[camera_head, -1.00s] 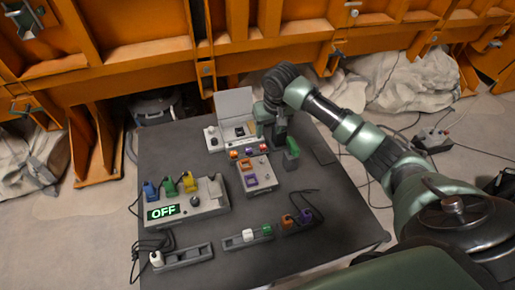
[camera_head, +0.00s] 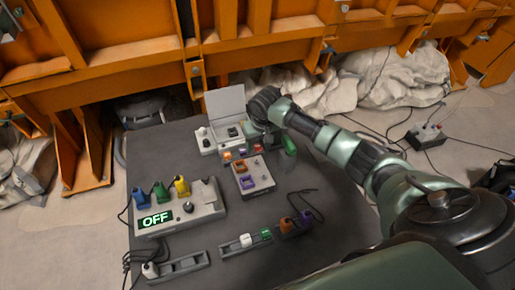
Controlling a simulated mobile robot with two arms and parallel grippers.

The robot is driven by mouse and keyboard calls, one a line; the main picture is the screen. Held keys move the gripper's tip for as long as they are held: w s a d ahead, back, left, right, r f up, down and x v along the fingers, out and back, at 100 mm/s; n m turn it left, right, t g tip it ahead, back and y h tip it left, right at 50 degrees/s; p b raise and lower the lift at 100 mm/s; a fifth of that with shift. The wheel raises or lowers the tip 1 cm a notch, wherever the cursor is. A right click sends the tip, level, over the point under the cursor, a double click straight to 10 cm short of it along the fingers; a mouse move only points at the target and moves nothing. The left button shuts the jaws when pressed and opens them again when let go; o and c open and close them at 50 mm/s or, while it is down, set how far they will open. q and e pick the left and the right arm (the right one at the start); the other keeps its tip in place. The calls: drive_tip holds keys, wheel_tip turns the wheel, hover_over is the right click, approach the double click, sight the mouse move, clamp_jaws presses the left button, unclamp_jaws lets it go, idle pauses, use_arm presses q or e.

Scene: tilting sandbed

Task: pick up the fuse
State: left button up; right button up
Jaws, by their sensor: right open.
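My right gripper (camera_head: 257,137) points down at the right side of the open-lidded grey box (camera_head: 207,142) at the back of the table. It is open; its fingertips are small and partly hidden by my arm. A row of small coloured pieces, an orange one (camera_head: 227,155), a red one (camera_head: 258,149) and one between them, stands just in front of the box. I cannot tell for certain which piece is the fuse. A green piece (camera_head: 290,146) stands just right of the gripper. My left gripper is out of view.
A panel (camera_head: 207,208) reading OFF, with blue, green and yellow plugs, stands at the left. A grey box (camera_head: 262,186) with orange and purple sockets is mid-table. Front holders (camera_head: 182,264) carry small pieces and cables. The dark table (camera_head: 330,240) is clear at front right.

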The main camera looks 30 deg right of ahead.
drive_tip(key=shift+f, duration=0.1)
drive_tip(key=shift+c, duration=0.3)
clamp_jaws()
